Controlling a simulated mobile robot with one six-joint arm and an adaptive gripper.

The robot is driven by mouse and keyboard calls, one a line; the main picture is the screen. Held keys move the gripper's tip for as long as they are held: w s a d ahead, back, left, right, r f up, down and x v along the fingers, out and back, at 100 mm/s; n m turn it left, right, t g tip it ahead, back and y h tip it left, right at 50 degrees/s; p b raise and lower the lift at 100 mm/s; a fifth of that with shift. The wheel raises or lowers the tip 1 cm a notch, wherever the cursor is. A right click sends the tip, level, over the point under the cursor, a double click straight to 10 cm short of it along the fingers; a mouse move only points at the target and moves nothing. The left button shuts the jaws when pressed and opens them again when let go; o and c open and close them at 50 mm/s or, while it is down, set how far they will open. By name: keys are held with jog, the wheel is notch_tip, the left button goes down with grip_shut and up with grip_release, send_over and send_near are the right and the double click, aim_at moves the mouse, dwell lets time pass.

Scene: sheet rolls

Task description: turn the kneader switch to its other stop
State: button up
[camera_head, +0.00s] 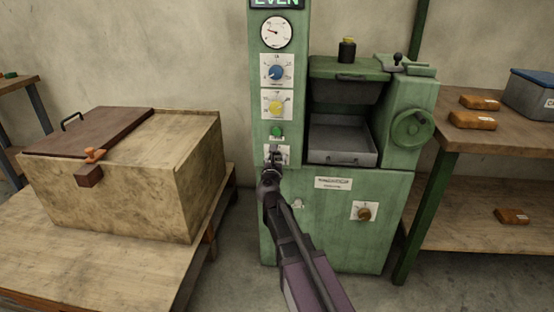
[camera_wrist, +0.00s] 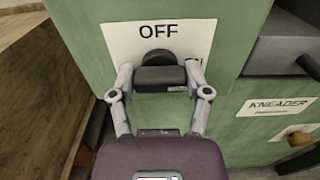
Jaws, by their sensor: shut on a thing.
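The kneader switch (camera_wrist: 158,58) is a dark knob on a white plate (camera_wrist: 120,38) on the green machine's front. The plate reads OFF above the knob; another marking at its right is mostly hidden by my gripper. In the wrist view my gripper (camera_wrist: 159,76) has one finger on each side of the knob's dark grip bar and is shut on it. The bar lies roughly level across that picture. In the head view my gripper (camera_head: 273,158) covers most of the switch and its plate, below the green button (camera_head: 277,132).
A blue dial (camera_head: 276,72) and a yellow dial (camera_head: 276,105) sit above on the same column. The tray bay (camera_head: 342,140) is to the right. A brown knob (camera_head: 365,214) is lower right. A wooden box (camera_head: 130,190) stands close at the left.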

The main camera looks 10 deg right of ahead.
jog(key=n, duration=1.3)
jog(key=shift+n, duration=2.2)
jog(key=o, duration=1.2)
jog(key=shift+c, duration=0.2)
